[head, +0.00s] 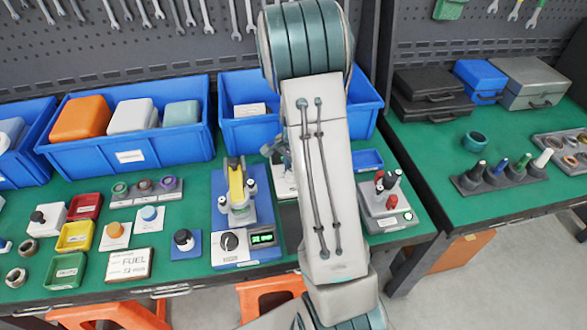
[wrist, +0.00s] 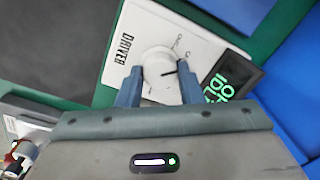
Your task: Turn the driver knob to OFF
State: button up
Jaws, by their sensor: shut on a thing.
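In the wrist view a round white driver knob (wrist: 158,66) with a dark pointer line sits on a white panel (wrist: 190,27) marked DRIVER. The pointer lies toward the display side; the small labels around the knob are too blurred to read. My gripper (wrist: 159,84) is shut on the knob, one blue-grey finger on each side of it. A dark display (wrist: 228,80) beside the knob shows green letters, partly cut off by my gripper. In the head view my arm hides the driver panel and my gripper.
In the head view a blue rig (head: 266,212) with a yellow part and its own knob stands left of my arm. A unit with red and black knobs (head: 392,222) stands to the right. Blue bins (head: 130,165) line the back of the green bench.

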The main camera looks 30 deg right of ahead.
dwell(0.3)
jog(key=o, duration=1)
jog(key=shift+c, duration=0.2)
notch_tip(320, 180, up, 14)
jog(key=shift+s, duration=0.3)
